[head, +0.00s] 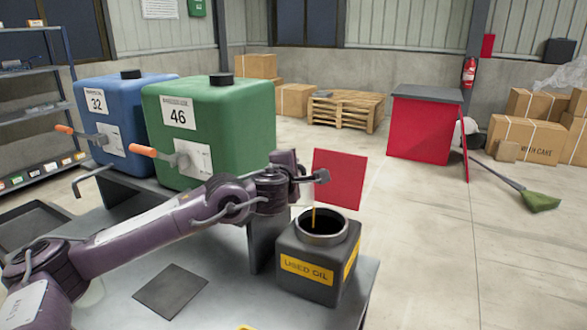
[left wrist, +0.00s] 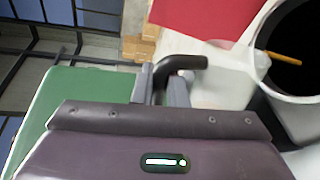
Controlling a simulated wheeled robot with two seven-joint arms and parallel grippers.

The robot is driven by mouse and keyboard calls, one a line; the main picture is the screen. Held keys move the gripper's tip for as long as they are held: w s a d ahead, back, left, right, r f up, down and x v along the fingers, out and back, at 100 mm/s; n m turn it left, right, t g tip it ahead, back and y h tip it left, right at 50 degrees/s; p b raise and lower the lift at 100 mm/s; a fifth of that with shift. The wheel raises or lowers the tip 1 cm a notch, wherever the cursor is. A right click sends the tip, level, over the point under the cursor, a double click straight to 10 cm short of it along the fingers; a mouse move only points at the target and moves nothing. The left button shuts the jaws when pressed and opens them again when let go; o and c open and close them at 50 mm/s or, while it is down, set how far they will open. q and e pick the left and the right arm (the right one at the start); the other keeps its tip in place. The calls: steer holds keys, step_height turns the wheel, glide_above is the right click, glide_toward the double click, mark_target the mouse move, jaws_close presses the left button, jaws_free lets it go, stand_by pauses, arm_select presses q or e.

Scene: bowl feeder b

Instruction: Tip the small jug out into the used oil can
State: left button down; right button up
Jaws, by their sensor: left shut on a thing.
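The used oil can (head: 307,277) is a dark square can with a yellow "USED OIL" label and a wide round open neck, on the near right of the grey bench. In the left wrist view its dark opening and pale rim (left wrist: 287,97) are at the right. My left gripper (left wrist: 163,84) is shut on the dark handle of the small jug (left wrist: 222,82), a pale, translucent vessel. In the head view my arm holds it above the can, largely hidden. The jug is tilted, and a thin amber stream runs from it into the can's mouth. My right gripper is not in view.
A green drum (head: 225,130) and a blue drum (head: 105,92) with orange-handled taps stand behind my arm. A dark square mat (head: 171,289) lies on the bench (head: 218,300). A red panel (head: 340,180) stands behind the can.

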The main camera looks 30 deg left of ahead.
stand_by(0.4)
arm_select(q)
steer(key=shift+w+d+b, duration=0.1)
steer(key=shift+d+b, duration=0.1)
steer(key=shift+b, duration=0.4)
steer(key=shift+w+d+r+m+b, duration=0.15)
steer(key=shift+d+r+m+b, duration=0.1)
steer(key=shift+d+m+b, duration=0.3)
steer(key=shift+a, duration=0.1)
steer(key=shift+w+d+m+y+b, duration=0.1)
steer(key=shift+d+m+y+b, duration=0.25)
steer(key=shift+b, duration=0.4)
steer(key=shift+w+d+r+m+b, duration=0.1)
steer(key=shift+d+r+m+b, duration=0.1)
steer(key=shift+d+m+b, duration=0.2)
stand_by(0.5)
